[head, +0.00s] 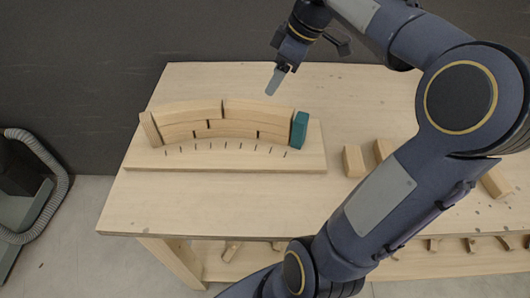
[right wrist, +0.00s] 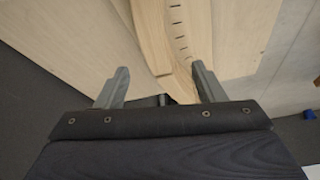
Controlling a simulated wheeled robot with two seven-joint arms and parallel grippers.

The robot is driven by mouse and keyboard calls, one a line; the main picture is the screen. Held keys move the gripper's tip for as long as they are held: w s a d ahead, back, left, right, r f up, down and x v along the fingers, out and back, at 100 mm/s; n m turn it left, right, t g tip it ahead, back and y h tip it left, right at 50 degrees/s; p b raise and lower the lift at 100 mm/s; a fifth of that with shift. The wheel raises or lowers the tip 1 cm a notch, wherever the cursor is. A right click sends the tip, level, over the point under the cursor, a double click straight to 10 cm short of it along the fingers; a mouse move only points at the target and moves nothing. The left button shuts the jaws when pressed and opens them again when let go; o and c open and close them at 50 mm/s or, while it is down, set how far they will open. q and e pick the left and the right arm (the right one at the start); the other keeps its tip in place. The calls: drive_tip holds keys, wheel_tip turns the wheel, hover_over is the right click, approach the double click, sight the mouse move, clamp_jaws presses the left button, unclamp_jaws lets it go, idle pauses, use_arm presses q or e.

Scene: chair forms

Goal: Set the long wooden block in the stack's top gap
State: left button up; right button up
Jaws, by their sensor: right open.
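The stack (head: 205,128) of curved wooden blocks stands on a slotted baseboard (head: 225,161), between a wooden end piece at left and a teal end block (head: 299,130) at right. Its top row shows two long wooden blocks end to end, one at left (head: 183,109) and one at right (head: 258,111). Only a narrow seam shows between them; I see no wide top gap. My right gripper (head: 273,82) is open and empty, above and behind the stack's right part. In the right wrist view its fingers are apart, with the stack (right wrist: 152,35) beyond them. My left gripper is out of view.
Loose wooden blocks lie on the table right of the baseboard, one here (head: 353,161) and one farther right (head: 495,183), partly behind my right arm. Several more pieces lie on a low shelf (head: 450,262). A grey hose (head: 58,180) stands left of the table.

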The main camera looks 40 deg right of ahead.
drive_tip(key=s+a+f+m+t, duration=0.1)
drive_tip(key=s+a+f+m, duration=0.3)
drive_tip(key=s+a+f, duration=0.2)
drive_tip(key=s+a+f+m+t+y, duration=0.1)
drive_tip(key=s+a+f+m, duration=0.4)
drive_tip(key=s+a, duration=0.4)
drive_tip(key=shift+s+a+f, duration=0.15)
drive_tip(key=shift+a+f, duration=0.35)
drive_tip(key=shift+a, duration=0.65)
